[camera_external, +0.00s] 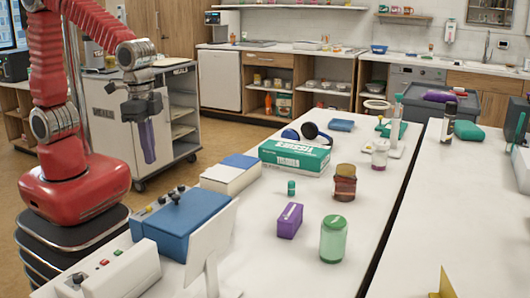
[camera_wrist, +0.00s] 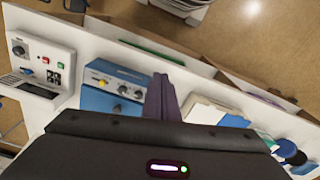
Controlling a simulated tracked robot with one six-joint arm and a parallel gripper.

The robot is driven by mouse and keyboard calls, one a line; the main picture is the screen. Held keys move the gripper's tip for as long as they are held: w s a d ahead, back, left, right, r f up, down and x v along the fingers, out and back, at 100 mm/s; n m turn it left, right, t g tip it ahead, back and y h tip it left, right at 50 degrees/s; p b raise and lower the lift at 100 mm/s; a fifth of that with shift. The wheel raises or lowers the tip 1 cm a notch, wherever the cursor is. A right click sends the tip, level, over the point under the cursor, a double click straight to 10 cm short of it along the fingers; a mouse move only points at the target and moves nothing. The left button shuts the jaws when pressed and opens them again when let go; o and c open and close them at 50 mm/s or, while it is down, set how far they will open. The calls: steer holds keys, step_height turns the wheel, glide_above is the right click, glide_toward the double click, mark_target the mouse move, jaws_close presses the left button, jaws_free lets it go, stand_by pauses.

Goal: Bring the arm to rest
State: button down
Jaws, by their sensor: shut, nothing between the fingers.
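My red arm rises from its base at the left in the external view and bends over at the top. My gripper (camera_external: 149,158) hangs from it, fingers pointing down, beside the left edge of the white table (camera_external: 262,240). Its dark purple fingers are together and hold nothing. In the wrist view the closed fingers (camera_wrist: 160,92) stick up past the dark gripper body, in front of the table edge. They look clear of the things on the table.
Near the gripper stand a blue device (camera_external: 185,222), a white box with a blue top (camera_external: 230,174) and a white control box (camera_external: 122,272). A green tissue box (camera_external: 294,157), a purple box (camera_external: 290,221) and jars stand further right. A grey cart (camera_external: 113,130) stands behind the gripper.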

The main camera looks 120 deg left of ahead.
steer(key=s+d+r+m+t, duration=0.1)
steer(key=s+r+t, duration=0.1)
steer(key=s+r, duration=0.2)
steer(key=s+r+m+t, duration=0.1)
steer(key=s+r+t, duration=0.2)
steer(key=s, duration=0.7)
step_height(320, 180, up, 2)
steer(key=shift+d+r+m, duration=0.2)
steer(key=shift+d+m, duration=0.1)
steer(key=shift+d, duration=0.1)
stand_by(1.3)
